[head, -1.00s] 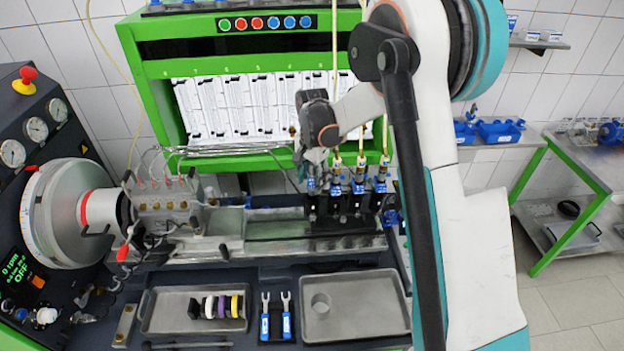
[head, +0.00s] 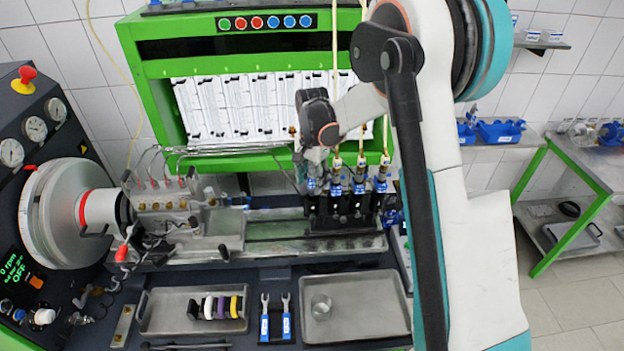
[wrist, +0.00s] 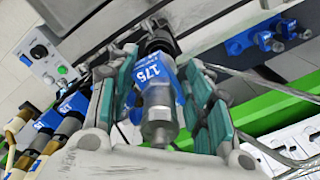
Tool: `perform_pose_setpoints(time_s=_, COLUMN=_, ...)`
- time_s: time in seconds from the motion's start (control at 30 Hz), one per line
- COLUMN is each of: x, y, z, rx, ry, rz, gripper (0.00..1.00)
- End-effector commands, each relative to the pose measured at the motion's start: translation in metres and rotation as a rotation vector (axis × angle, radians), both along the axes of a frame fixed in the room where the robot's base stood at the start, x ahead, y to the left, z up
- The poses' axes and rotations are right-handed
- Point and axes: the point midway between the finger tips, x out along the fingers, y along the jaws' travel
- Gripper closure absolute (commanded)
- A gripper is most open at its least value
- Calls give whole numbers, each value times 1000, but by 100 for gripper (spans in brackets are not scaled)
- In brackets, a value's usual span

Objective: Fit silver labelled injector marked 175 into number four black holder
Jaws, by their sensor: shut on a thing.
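The silver injector with the blue label 175 (wrist: 150,75) is between the teal-padded fingers of my gripper (wrist: 160,62), which is shut on it. In the wrist view its far end lines up with a black holder (wrist: 157,34). How deep it sits there is hidden. In the head view my gripper (head: 312,168) is over the leftmost black holder (head: 313,208) of the row. Three other blue-labelled injectors stand upright in the holders to its right, the nearest (head: 337,184) close beside my gripper. No holder number is readable.
Cream hoses (head: 361,140) hang down to the neighbouring injectors. The green frame (head: 240,163) stands close behind. A metal tray with a cup (head: 355,300), two blue-handled forks (head: 275,323) and a tray of coloured rings (head: 180,308) lie in front.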

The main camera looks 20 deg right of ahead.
Motion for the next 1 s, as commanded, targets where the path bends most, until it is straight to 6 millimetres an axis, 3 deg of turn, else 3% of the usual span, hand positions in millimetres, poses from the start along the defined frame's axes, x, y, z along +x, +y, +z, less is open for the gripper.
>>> perform_pose_setpoints(time_s=0.33, x=0, y=0, z=-1, rx=0, ry=0, rz=0, gripper=92)
perform_pose_setpoints(time_s=0.73, x=1, y=0, z=-24, rx=-1, ry=1, rz=0, gripper=92)
perform_pose_setpoints(time_s=1.0, x=1, y=0, z=-25, rx=-1, ry=1, rz=0, gripper=92)
